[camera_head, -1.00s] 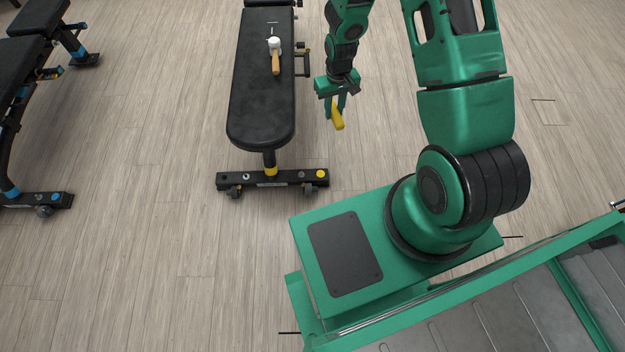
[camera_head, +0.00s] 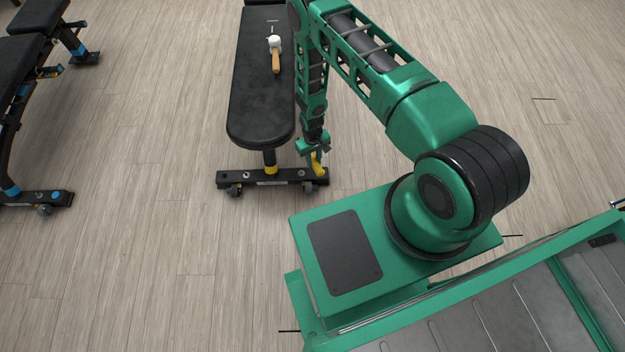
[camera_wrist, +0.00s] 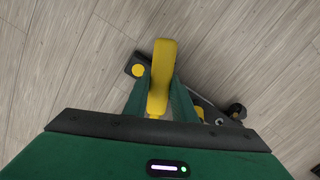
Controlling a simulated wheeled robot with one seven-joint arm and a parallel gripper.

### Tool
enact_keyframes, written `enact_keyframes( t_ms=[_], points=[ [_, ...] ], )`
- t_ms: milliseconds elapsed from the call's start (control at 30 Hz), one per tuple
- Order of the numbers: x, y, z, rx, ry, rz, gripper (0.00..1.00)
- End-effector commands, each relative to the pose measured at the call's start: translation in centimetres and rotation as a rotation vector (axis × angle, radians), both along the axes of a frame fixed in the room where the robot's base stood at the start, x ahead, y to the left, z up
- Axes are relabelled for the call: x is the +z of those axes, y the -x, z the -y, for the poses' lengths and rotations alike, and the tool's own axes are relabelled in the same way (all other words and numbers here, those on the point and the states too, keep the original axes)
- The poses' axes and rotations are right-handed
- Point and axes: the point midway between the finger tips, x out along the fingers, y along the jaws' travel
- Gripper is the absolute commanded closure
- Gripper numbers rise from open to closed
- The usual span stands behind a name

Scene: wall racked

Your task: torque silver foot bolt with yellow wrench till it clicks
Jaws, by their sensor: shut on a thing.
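My gripper (camera_head: 314,154) is shut on the yellow wrench (camera_head: 317,165), low beside the near right end of the bench foot (camera_head: 265,183). In the wrist view the wrench (camera_wrist: 160,75) sticks out between the two green fingers, over the foot's end and in front of part of the bar. The silver foot bolt (camera_head: 302,174) is on the bar just left of the wrench in the head view. A silver bolt (camera_wrist: 219,121) also shows on the bar in the wrist view, right of the wrench. I cannot tell whether the wrench touches the foot.
A yellow round bolt (camera_wrist: 138,70) is at the foot's end, beside the wrench. Another silver bolt (camera_head: 247,176) is at the foot's left. A mallet (camera_head: 275,55) lies on the black bench pad (camera_head: 260,105). Another bench (camera_head: 25,60) stands at left. Floor in front is clear.

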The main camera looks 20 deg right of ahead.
Motion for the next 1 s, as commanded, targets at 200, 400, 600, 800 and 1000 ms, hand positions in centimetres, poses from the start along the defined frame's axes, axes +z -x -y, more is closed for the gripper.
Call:
enact_keyframes(
  t_ms=[200, 400, 600, 800, 1000],
  points=[
    [-6.3, 2.7, -1.0, 0.044, 0.006, -0.018, 1.00],
    [-8.5, 3.9, -1.3, 0.060, 0.008, -0.024, 1.00],
    [-8.7, 3.9, -1.4, 0.062, 0.008, -0.023, 1.00],
    [-8.7, 4.0, -1.4, 0.061, 0.008, -0.022, 1.00],
    [-9.4, 4.1, -1.3, 0.059, 0.007, -0.017, 1.00]
  ],
)
